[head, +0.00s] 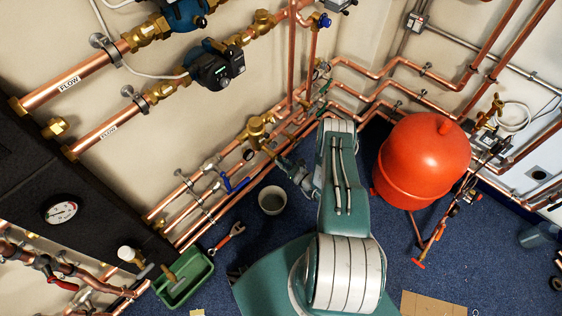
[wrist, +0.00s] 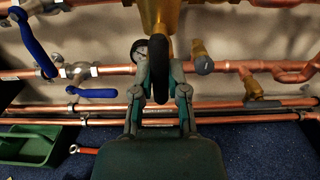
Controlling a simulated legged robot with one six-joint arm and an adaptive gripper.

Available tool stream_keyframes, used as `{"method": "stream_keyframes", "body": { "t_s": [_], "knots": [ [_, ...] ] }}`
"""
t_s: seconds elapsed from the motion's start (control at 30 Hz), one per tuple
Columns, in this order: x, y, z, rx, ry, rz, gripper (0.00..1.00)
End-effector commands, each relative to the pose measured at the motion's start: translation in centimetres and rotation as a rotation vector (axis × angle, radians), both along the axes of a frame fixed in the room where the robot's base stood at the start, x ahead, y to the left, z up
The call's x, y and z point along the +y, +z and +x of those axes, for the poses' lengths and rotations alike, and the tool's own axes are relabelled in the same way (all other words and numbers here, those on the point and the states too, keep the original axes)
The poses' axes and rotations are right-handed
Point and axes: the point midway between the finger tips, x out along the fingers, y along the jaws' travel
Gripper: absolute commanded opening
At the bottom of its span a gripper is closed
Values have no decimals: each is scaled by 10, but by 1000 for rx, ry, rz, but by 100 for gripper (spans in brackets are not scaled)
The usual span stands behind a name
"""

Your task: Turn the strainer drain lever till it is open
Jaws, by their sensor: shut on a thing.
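The brass strainer (wrist: 163,14) is at the top middle of the wrist view, and its brass body (head: 257,132) shows on the lower pipes in the head view. A dark drain lever (wrist: 159,68) hangs below the strainer, between my fingers. My gripper (wrist: 160,84) is shut on this lever, one finger on each side. In the head view my gripper (head: 283,160) reaches in from the right, just below the strainer. The lever is not clear in the head view, and its turn angle is hard to tell.
Blue-handled valves (wrist: 38,45) sit left of the strainer, with a small gauge (wrist: 140,50) close behind my left finger. Copper pipes (wrist: 240,117) run below. A grey bucket (head: 272,200), green tray (head: 184,278) and red wrench (head: 231,235) are on the floor. A red tank (head: 425,160) stands right.

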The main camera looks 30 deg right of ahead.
Motion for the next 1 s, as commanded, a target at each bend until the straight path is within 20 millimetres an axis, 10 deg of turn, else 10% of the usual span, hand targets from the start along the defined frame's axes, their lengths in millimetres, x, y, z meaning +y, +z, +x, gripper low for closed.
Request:
{"method": "stream_keyframes", "body": {
  "t_s": [0.27, 0.3, 0.4, 1.0],
  "knots": [
    [1, -5, -2, 15, -1, -1, 0],
    [1, -5, -2, 15, -1, -1, 23],
    [1, -4, -2, 13, -1, 0, 54],
    [-14, -2, -34, 8, -6, 1, 54]
  ]
}}
